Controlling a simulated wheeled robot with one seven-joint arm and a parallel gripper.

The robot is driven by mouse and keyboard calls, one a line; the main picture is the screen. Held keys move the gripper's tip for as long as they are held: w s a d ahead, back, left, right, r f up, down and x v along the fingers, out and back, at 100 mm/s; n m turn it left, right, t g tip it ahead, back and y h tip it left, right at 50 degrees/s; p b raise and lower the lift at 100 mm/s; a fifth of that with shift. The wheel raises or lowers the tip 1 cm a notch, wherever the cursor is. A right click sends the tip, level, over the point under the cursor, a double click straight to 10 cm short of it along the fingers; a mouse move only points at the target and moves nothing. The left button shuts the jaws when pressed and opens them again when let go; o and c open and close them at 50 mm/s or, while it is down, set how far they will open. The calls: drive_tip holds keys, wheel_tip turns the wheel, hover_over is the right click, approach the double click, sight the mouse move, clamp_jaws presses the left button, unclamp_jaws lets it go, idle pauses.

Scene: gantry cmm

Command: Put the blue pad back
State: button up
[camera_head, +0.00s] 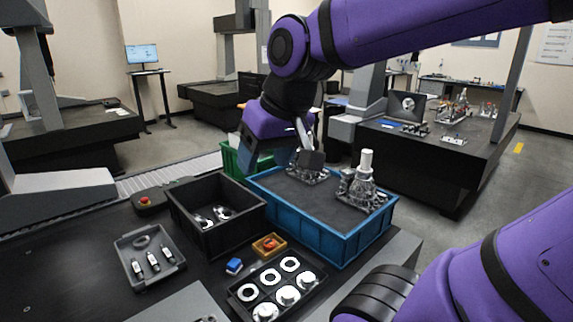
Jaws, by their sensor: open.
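A small blue pad (234,266) lies on the dark table, just left of a small yellow tray (262,254) that holds an orange-red piece. My gripper (281,162) hangs from the purple arm, open, with its fingers apart over the far left part of the blue crate. It is well above and behind the blue pad, and I see nothing held between the fingers. The pad is fully in view, apart from the tray.
The blue crate (302,228) holds metal assemblies on a dark insert. A black bin (232,228) with metal parts, a grey tray (137,281) of dark parts and a black tray (241,309) of rings surround the pad. A green bin (232,160) stands behind.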

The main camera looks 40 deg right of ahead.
drive_tip(key=shift+n+h, duration=0.4)
drive_tip(key=shift+n, duration=0.2)
drive_tip(key=s, duration=0.5)
drive_tip(key=shift+d, duration=0.1)
drive_tip(key=shift+w, duration=0.1)
idle(0.4)
